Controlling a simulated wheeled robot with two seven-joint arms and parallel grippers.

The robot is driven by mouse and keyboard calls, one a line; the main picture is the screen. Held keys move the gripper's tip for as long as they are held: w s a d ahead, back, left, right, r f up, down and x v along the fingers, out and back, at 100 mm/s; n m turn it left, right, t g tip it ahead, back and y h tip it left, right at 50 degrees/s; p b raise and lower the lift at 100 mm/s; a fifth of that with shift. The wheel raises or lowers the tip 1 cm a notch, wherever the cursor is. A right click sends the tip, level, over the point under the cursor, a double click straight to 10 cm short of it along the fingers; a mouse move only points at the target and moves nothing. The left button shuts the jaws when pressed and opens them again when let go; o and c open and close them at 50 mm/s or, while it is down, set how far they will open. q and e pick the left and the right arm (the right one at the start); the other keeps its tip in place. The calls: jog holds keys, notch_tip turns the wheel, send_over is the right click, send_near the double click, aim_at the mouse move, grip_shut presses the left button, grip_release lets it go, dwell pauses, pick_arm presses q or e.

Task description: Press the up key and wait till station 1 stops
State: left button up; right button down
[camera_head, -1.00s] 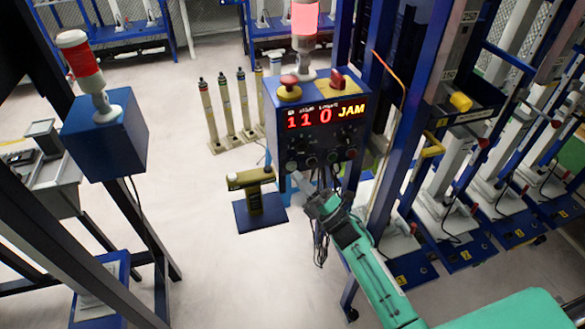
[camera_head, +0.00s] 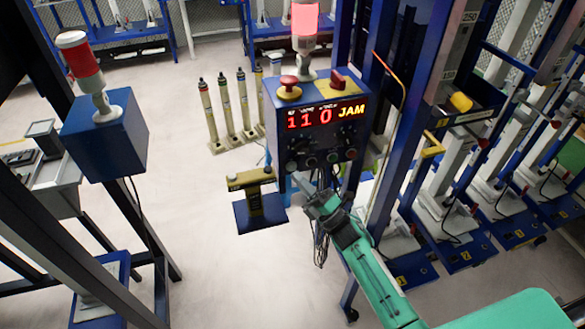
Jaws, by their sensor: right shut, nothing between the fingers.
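A blue control box (camera_head: 330,100) stands in the middle, its display (camera_head: 326,114) reading "110 JAM" in red and yellow. Below the display is a row of small round knobs or keys (camera_head: 310,162); their markings are too small to read, so I cannot tell which is the up key. A red lamp (camera_head: 304,18) above the box is lit. My right gripper (camera_head: 303,184) is shut and empty, just below the box's lower edge near the row of keys. I cannot tell whether it touches a key. My left gripper is not in view.
A yellow post on a blue base (camera_head: 262,222) stands left of my right gripper. Several pale cylinders (camera_head: 228,110) stand behind it. A blue box with a red-and-white lamp (camera_head: 80,60) is at left. Blue frames with jacks (camera_head: 440,205) fill the right. Floor between is clear.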

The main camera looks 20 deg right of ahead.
dwell(0.7)
jog(key=shift+w+b, duration=0.35)
jog(key=shift+w, duration=0.1)
jog(key=shift+w+b, duration=0.35)
jog(key=shift+w, duration=0.1)
dwell(0.6)
jog(key=shift+s, duration=0.9)
jog(key=s+p, duration=0.1)
jog(key=s, duration=0.4)
jog(key=shift+p, duration=0.3)
